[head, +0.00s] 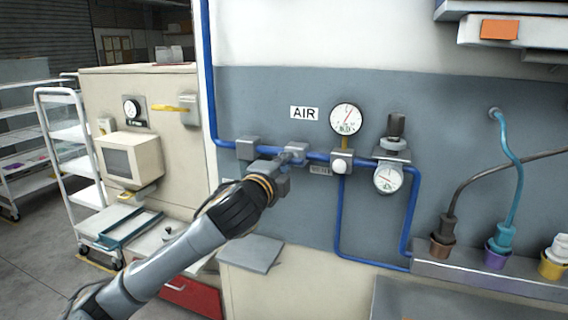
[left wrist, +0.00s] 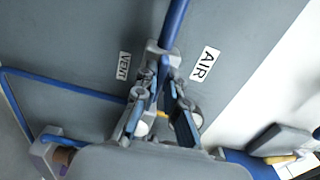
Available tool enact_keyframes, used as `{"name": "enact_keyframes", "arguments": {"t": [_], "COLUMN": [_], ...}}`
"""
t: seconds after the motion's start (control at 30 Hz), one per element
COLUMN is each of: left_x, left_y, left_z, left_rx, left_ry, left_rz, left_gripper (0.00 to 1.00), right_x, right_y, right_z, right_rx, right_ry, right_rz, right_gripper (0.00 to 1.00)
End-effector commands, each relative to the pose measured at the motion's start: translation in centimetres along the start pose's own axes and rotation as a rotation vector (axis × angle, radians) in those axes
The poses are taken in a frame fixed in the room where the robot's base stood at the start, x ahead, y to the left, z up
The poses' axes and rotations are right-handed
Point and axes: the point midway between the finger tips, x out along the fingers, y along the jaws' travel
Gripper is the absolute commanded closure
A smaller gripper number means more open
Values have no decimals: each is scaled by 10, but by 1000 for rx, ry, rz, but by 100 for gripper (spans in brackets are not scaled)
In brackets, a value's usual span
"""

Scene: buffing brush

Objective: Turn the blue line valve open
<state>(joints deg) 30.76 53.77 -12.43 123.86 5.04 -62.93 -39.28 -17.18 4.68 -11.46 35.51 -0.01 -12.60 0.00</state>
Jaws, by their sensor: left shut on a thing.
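The blue line (head: 222,143) runs down the wall and then right, under the AIR label. The line valve (head: 295,153) is a grey block on this pipe, just below and left of the AIR label. My left gripper (head: 287,165) is at the valve, shut on its handle; the head view hides most of the handle behind the gripper. In the left wrist view the blue pipe (left wrist: 174,22) enters the grey valve body (left wrist: 160,58), and my left gripper (left wrist: 158,108) closes in front of it. The handle's exact angle is hard to make out. My right gripper is out of view.
A round gauge (head: 346,119) and a regulator with a gauge (head: 388,178) sit right of the valve. A yellow-handled valve (head: 170,107) is on the cabinet at left. Several hose fittings stand on a ledge (head: 470,264) at lower right. A white cart (head: 70,150) stands at far left.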

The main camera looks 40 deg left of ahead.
Motion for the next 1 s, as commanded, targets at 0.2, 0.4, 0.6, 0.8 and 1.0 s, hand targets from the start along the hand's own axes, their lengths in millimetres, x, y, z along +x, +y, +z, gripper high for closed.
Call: {"name": "enact_keyframes", "arguments": {"t": [0.2,0.4,0.6,0.8,1.0], "left_x": [0,0,-4,-34,-64], "left_y": [-2,-1,0,0,0], "left_z": [0,0,0,-1,-1], "left_rx": [-3,-1,1,4,2], "left_ry": [2,1,1,3,3], "left_rz": [-5,-3,-1,-1,-1], "left_gripper": [74,67,67,67,67], "right_x": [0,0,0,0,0], "right_y": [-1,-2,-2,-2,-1], "right_z": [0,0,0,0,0], "right_rx": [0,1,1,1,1], "right_ry": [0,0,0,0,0], "right_rz": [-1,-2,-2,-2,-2], "right_gripper": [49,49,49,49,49]}}
